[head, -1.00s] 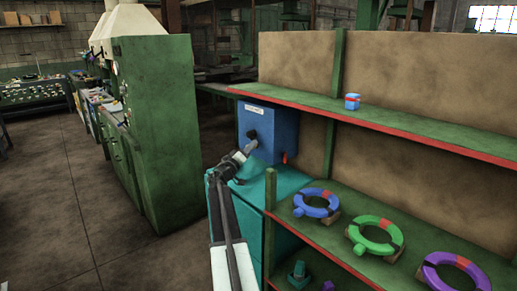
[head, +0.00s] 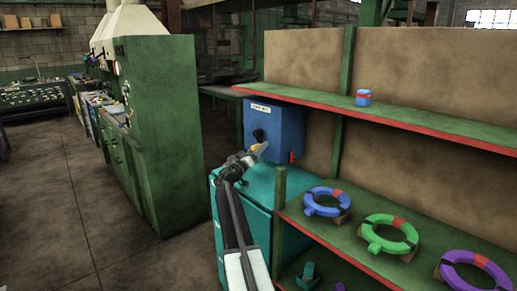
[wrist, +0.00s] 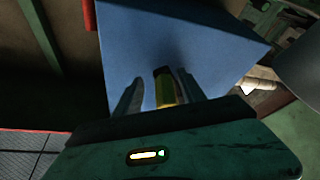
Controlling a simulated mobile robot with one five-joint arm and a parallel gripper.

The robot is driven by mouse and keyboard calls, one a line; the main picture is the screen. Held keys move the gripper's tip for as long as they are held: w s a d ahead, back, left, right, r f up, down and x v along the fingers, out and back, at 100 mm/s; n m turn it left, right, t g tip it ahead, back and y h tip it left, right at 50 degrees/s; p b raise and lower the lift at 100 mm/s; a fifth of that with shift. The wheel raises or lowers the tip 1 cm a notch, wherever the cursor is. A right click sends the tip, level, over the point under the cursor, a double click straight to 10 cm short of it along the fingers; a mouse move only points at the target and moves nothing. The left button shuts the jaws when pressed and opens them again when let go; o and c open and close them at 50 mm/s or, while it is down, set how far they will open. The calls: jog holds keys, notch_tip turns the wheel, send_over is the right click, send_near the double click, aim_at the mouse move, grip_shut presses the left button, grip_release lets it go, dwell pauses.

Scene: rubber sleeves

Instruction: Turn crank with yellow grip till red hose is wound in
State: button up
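A blue box (head: 285,134) with a white label stands on a teal cabinet. A dark crank part (head: 259,136) sits on its front, and a yellow grip (head: 255,147) shows just below it. The end of a red hose (head: 291,157) sticks out low on the box's right side; a red piece also shows at the top left of the wrist view. My gripper (head: 262,150) is at the box front. In the wrist view my gripper (wrist: 158,88) has its fingers apart with the yellow grip (wrist: 165,88) between them, close to the right finger and clear of the left one.
The teal cabinet (head: 245,197) stands under the box. To the right, a green shelf (head: 300,222) carries blue, green and purple rings with red marks. A small blue and red can (head: 363,97) is on the upper shelf. Open floor (head: 120,240) lies left.

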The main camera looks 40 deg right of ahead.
jog(key=shift+w+a, duration=0.35)
jog(key=shift+a, duration=0.05)
jog(key=b+v, duration=0.2)
jog(key=v, duration=0.5)
jog(key=shift+a+b, duration=0.35)
jog(key=shift+a, duration=0.05)
